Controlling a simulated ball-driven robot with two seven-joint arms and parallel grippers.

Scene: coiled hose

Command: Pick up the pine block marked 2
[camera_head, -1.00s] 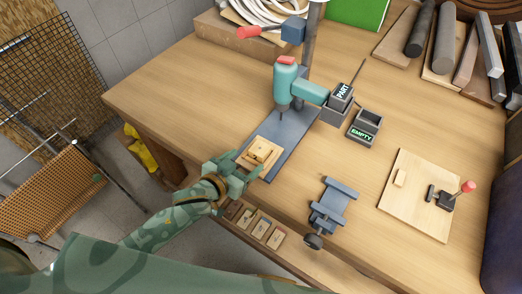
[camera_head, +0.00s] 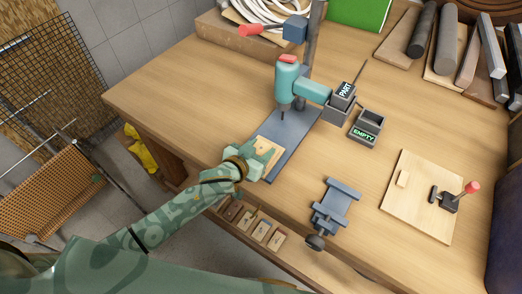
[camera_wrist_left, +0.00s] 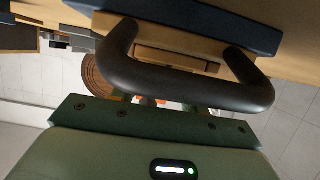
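A small pale wooden block (camera_head: 264,148) is at the front part of the drill press's blue-grey base plate (camera_head: 293,130), on a light wooden piece. My left gripper (camera_head: 258,160) is right at this block and covers much of it. I cannot read a 2 on the block. In the left wrist view, pale wood (camera_wrist_left: 175,58) shows behind a dark curved bar, below the blue-grey plate edge. Neither view shows clearly whether the fingers are open or closed on the block. My right gripper is not in view.
The teal drill press (camera_head: 287,82) stands just behind the block. Boxes marked PART (camera_head: 343,97) and EMPTY (camera_head: 366,127) stand to its right. A blue-grey vise (camera_head: 335,205) sits at the front edge. A board with a red-knobbed clamp (camera_head: 425,195) lies at right.

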